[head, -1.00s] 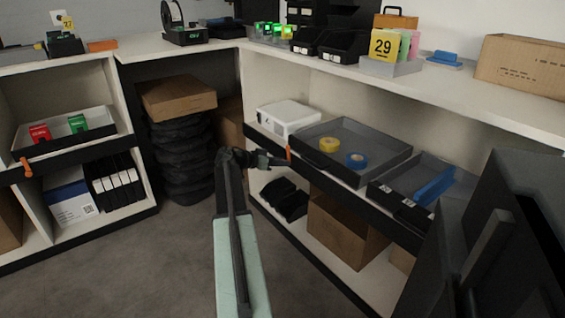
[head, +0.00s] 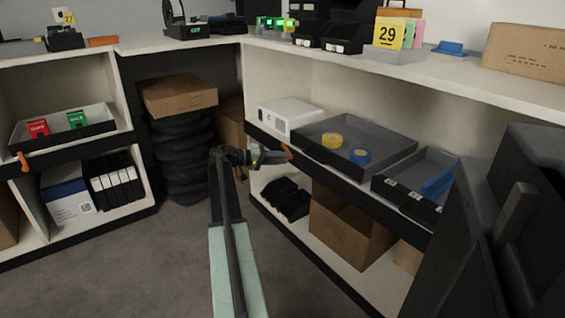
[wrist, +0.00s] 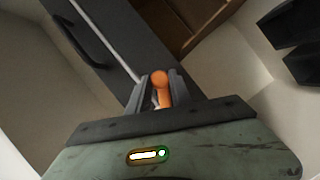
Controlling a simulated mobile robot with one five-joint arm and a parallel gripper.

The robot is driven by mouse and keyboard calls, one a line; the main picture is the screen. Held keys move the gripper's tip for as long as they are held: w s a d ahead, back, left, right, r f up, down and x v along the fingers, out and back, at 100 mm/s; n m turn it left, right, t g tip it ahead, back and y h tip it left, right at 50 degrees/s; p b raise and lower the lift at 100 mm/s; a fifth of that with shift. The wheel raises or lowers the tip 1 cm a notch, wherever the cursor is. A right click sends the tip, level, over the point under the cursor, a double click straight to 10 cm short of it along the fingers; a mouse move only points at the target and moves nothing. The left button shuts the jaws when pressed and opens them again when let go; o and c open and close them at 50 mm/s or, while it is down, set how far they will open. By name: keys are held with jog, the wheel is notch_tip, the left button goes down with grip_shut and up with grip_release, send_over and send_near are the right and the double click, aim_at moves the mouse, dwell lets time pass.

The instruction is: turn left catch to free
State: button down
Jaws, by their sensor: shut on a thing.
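An orange catch (head: 287,153) sits on the dark front rail of the right-hand shelf, at the rail's left part. My gripper (head: 274,156) reaches it from the left and is shut on it. In the wrist view the orange catch (wrist: 160,82) stands between the two grey fingers of my gripper (wrist: 161,88). Its rounded end shows and its lower part is partly hidden by the fingers. A second orange catch (head: 24,162) hangs on the rail of the left-hand shelf, away from my gripper.
A grey tray (head: 385,170) with yellow and blue tape rolls and a white box (head: 289,117) stand on the shelf above the rail. A cardboard box (head: 350,228) and black bins (head: 286,198) are below. The floor at left (head: 130,260) is clear.

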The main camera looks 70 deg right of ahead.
jog(key=shift+s+f+n+g+b, duration=0.1)
jog(key=shift+f+n+g+b, duration=0.1)
jog(key=shift+n+g+b, duration=0.45)
jog(key=shift+n, duration=0.45)
jog(key=shift+r, duration=0.1)
jog(key=c, duration=1.2)
grip_release()
jog(key=v, duration=0.8)
jog(key=shift+s, duration=0.1)
